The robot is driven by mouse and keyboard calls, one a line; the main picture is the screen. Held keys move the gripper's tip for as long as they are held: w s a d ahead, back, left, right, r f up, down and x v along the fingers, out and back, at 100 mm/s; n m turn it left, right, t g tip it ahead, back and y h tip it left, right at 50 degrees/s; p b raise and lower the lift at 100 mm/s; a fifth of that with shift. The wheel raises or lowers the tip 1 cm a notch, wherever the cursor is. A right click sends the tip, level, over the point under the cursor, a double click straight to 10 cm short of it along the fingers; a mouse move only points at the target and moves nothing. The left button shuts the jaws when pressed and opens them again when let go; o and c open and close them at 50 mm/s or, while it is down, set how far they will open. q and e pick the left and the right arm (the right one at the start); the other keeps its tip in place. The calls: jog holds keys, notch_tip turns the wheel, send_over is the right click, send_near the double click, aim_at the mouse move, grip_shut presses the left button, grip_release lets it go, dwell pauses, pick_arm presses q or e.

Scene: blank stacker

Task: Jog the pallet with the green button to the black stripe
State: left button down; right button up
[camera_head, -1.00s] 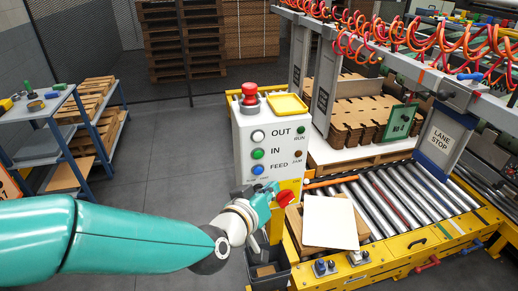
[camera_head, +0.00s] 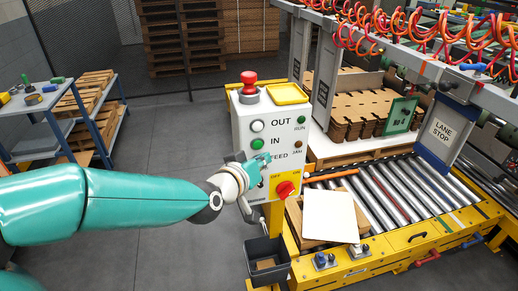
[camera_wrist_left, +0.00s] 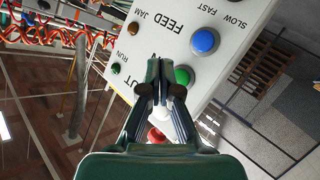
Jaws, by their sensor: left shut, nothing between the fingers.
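The white control box (camera_head: 272,148) carries a green button (camera_head: 257,144) labelled IN, below a white button (camera_head: 257,126) labelled OUT. My left gripper (camera_head: 264,171) is shut and empty in front of the panel, just below the green button, and hides the blue FEED button. In the left wrist view the green button (camera_wrist_left: 184,76) is just right of the fingertips (camera_wrist_left: 163,92); I cannot tell whether they touch. A wooden pallet (camera_head: 374,153) bears stacked brown blanks behind the rollers. I cannot make out the black stripe for certain. My right gripper is not in view.
A red mushroom button (camera_head: 249,79) and yellow tray (camera_head: 288,94) top the box; a red switch (camera_head: 285,189) sits below. A white sheet (camera_head: 328,214) lies at the near end of the roller lane (camera_head: 400,190). A dark bin (camera_head: 267,260) stands beneath.

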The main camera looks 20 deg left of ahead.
aim_at(258, 145)
pick_arm(q)
jog(key=shift+w+a, duration=0.6)
jog(key=shift+w, duration=0.2)
jog(key=shift+w+b, duration=0.1)
jog(key=shift+b, duration=0.3)
dwell(0.6)
jog(key=shift+w+a, duration=0.2)
jog(key=shift+a, duration=0.05)
